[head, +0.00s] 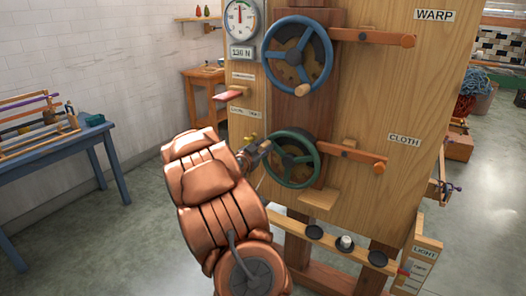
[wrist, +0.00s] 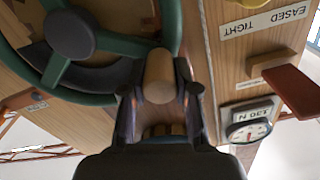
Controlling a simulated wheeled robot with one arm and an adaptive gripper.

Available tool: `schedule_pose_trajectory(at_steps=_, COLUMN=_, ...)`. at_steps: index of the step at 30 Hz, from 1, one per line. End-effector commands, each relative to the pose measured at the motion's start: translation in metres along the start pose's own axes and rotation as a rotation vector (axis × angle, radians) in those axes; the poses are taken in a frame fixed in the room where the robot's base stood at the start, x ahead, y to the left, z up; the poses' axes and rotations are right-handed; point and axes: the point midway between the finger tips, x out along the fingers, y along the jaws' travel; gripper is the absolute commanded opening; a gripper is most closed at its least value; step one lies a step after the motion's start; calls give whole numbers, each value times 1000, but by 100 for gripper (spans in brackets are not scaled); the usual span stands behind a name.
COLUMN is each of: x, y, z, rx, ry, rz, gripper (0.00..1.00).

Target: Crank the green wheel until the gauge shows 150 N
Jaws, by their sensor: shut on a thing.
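The green wheel (head: 317,160) is mounted low on the wooden panel beside the CLOTH label (head: 404,139). In the wrist view its rim and dark hub (wrist: 70,35) fill the upper left. My gripper (head: 256,150) is at the left side of the rim. In the wrist view my gripper (wrist: 160,98) is shut on the wheel's wooden crank knob (wrist: 160,72), one finger on each side. The round gauge (head: 240,18) is at the panel's upper left, with a display (head: 242,53) reading about 130 N. The gauge also shows upside down in the wrist view (wrist: 248,130).
A blue wheel (head: 325,45) with a wooden knob is above, beside the WARP label (head: 434,15). Wooden levers (head: 375,38) stick out right of both wheels. A red-ended lever (head: 229,96) is left of them. A shelf with dark knobs (head: 314,232) is below. A blue table (head: 60,150) stands left.

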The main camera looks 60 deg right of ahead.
Motion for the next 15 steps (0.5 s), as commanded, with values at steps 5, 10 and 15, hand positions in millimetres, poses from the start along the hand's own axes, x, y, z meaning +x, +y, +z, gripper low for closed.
schedule_pose_trajectory(at_steps=5, x=0, y=1, z=-3, rx=27, ry=3, rz=0, gripper=0)
schedule_pose_trajectory(at_steps=10, x=0, y=1, z=-4, rx=26, ry=4, rz=0, gripper=0)
schedule_pose_trajectory(at_steps=15, x=0, y=1, z=-3, rx=26, ry=3, rz=0, gripper=44)
